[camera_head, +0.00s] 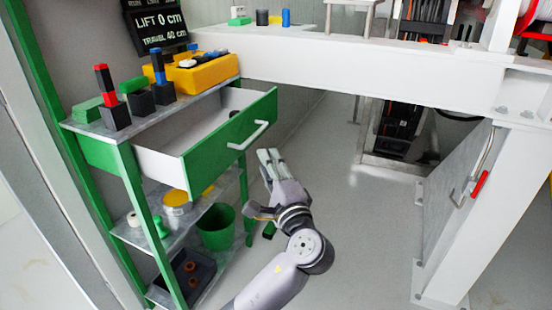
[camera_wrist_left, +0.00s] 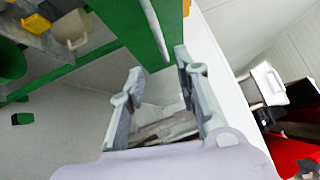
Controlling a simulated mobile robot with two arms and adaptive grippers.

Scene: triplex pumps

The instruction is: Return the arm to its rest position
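My left arm comes up from the bottom of the head view. Its gripper (camera_head: 260,183) is in front of the open green drawer (camera_head: 228,140), just below the white drawer handle (camera_head: 248,136). In the left wrist view the two fingers of the left gripper (camera_wrist_left: 158,76) stand apart with nothing between them. The gripper appears apart from the handle, though the exact gap is hard to judge. My right gripper is in neither view.
The green-framed shelf (camera_head: 140,123) carries a yellow case (camera_head: 205,74) and upright tools in black blocks. A green bin (camera_head: 215,228) stands low on it. A white bench beam (camera_head: 380,62) crosses behind. Grey floor (camera_head: 360,240) is clear to the right.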

